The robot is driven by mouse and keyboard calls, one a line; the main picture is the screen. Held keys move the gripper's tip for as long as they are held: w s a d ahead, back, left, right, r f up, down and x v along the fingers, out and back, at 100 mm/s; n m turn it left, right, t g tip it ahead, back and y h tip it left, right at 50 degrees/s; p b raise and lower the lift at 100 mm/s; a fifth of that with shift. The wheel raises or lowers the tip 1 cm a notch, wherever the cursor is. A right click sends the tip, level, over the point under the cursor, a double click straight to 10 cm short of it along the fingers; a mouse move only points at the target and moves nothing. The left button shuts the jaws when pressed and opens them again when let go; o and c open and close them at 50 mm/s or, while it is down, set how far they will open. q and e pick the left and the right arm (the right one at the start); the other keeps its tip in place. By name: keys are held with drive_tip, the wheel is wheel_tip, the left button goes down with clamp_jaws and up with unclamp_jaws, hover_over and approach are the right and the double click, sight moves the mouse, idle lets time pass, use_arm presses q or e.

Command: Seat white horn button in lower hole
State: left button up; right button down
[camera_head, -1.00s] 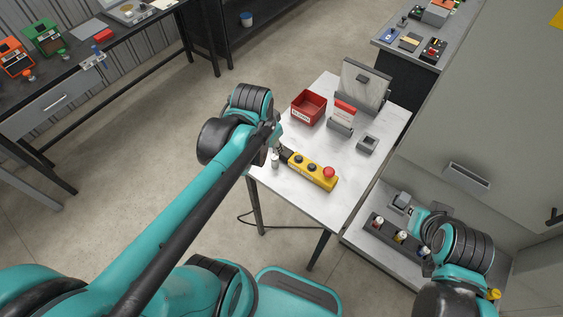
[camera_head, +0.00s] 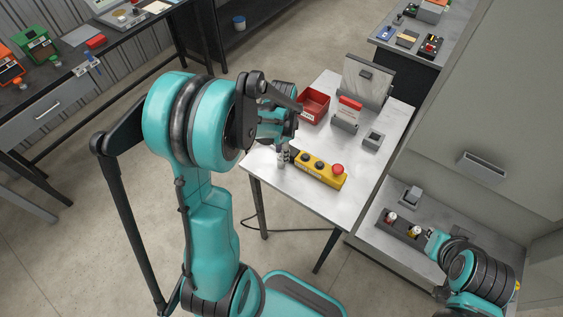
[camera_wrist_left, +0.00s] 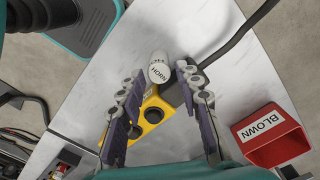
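The white horn button (camera_wrist_left: 159,70), marked HORN, stands by the end of the yellow control box (camera_head: 321,170). In the left wrist view it lies between the fingertips of my left gripper (camera_head: 283,158), which are apart with gaps beside it. The yellow box also shows in the left wrist view (camera_wrist_left: 160,127), with two dark round holes (camera_wrist_left: 153,115) visible between the fingers. In the head view a red button (camera_head: 338,169) sits at its right end. My right gripper (camera_head: 433,241) is by the dark rack at lower right; its fingers are too small to read.
A dark rack (camera_head: 402,226) holds small parts. A black cable (camera_wrist_left: 238,35) crosses the table.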

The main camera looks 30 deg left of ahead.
use_arm(q)
wheel_tip(320, 180, down, 3)
drive_tip(key=shift+r, duration=0.15)
clamp_jaws()
drive_tip(key=shift+r, duration=0.1)
